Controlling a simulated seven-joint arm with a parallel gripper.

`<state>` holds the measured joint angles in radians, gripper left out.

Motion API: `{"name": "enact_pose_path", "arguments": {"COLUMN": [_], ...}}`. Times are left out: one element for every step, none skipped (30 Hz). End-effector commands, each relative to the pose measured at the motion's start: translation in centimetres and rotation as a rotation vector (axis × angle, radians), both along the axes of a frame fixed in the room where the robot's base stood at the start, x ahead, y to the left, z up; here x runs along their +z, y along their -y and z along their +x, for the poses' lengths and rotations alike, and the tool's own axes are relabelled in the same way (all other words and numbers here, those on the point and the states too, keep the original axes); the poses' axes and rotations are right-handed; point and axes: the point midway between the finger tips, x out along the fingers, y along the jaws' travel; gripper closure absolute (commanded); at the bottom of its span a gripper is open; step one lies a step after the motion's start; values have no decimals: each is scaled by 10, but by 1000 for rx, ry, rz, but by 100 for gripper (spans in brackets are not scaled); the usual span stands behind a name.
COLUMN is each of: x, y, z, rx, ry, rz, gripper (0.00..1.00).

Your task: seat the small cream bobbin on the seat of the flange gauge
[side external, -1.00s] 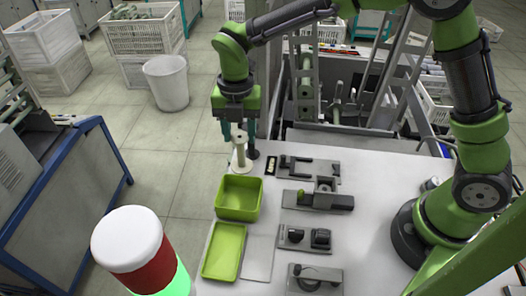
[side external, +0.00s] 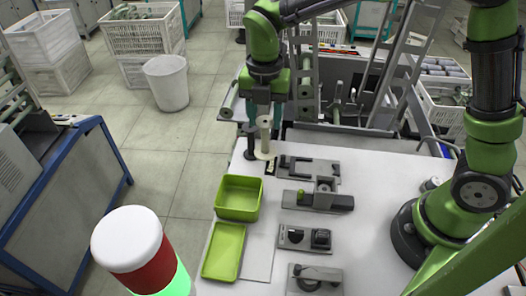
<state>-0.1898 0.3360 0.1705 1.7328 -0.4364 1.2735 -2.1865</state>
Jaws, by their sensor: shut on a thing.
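The cream bobbin (side external: 265,142) is upright between the fingers of my gripper (side external: 264,117), near the far left corner of the white table. My gripper points down and is shut on the bobbin's upper part. The bobbin's lower flange shows just behind a small black plate (side external: 270,167); I cannot tell whether it touches the table. A grey plate with a dark forked piece (side external: 308,168) lies just to the right and nearer; it may be the flange gauge, but its seat is too small to make out.
A dark spool-like piece (side external: 250,143) stands close left of the bobbin. A green bin (side external: 239,215) and a green tray (side external: 222,252) lie nearer. Several fixtures, including a grey block fixture (side external: 318,198), line the table's middle. A red-and-white-topped light stands in the left foreground.

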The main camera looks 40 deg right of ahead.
Motion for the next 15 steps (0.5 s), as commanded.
{"name": "enact_pose_path", "arguments": {"x": [5, 6, 7, 8, 8, 8, 8, 7, 7, 6, 6, 5, 4, 4, 2], "y": [20, 31, 44, 53, 61, 71, 78, 84, 91, 95, 98, 101, 103, 105, 106], "z": [-13, -20, -31, -39, -46, -56, -63, -70, -78, -83, -88, -93, -96, -98, -100], "rx": [-56, -88, -131, -161, -192, -229, -256, -281, -310, -328, -344, -362, -372, -380, -387], "ry": [3, 4, 5, 3, 5, 5, 4, 4, 4, 3, 3, 2, 1, 0, 0], "rz": [-4, -4, -5, -4, -3, -1, 1, 4, 6, 8, 11, 13, 15, 15, 15], "gripper": [71, 71, 71, 71, 71, 71, 71, 71, 71, 71, 71, 71, 71, 71, 71]}}
